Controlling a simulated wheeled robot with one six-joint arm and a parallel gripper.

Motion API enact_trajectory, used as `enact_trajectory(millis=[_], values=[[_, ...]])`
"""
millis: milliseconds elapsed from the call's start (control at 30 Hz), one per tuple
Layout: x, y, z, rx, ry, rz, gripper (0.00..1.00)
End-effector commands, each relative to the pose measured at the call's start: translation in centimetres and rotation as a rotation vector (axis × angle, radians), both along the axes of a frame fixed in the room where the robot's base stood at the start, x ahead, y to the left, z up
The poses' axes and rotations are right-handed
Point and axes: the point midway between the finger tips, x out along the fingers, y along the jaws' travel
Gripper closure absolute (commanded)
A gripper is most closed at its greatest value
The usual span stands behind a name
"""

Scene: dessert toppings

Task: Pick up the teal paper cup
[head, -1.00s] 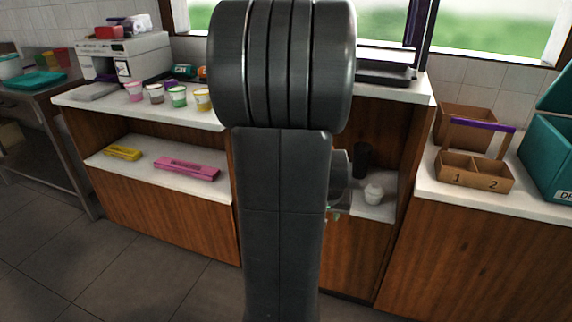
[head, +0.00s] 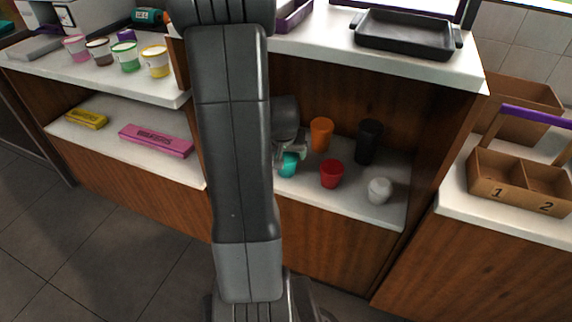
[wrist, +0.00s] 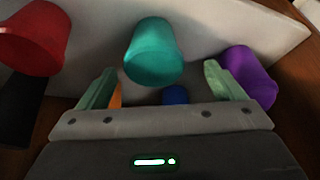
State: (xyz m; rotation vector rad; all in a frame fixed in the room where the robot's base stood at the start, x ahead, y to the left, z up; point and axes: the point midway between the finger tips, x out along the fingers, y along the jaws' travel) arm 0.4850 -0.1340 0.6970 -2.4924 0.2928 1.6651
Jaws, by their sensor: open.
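The teal paper cup (wrist: 153,52) stands on the lower shelf. In the wrist view it lies ahead of my gripper (wrist: 160,85), between the lines of its two green fingers. My gripper is open and nothing is held in it. In the head view the teal cup (head: 289,164) shows partly, just beside my gripper (head: 290,150), with my arm hiding the area to its left. I cannot tell whether a finger touches the cup.
A red cup (head: 332,174), an orange cup (head: 321,134), a black cup (head: 368,141) and a white cup (head: 379,190) share the shelf. A purple cup (wrist: 249,75) and a blue cup (wrist: 175,94) stand close to the teal one. A divided box (head: 518,185) is at right.

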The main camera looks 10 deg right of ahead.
Motion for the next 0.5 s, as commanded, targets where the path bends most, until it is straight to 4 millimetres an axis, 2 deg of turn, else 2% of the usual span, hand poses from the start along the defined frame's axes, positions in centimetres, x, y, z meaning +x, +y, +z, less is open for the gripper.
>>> enact_trajectory(millis=[300,500], values=[[1.6,-1.1,-3.6,0.0,0.002,0.001,0.11],[2.1,-1.2,-4.6,0.0,0.0,0.0,0.11]])
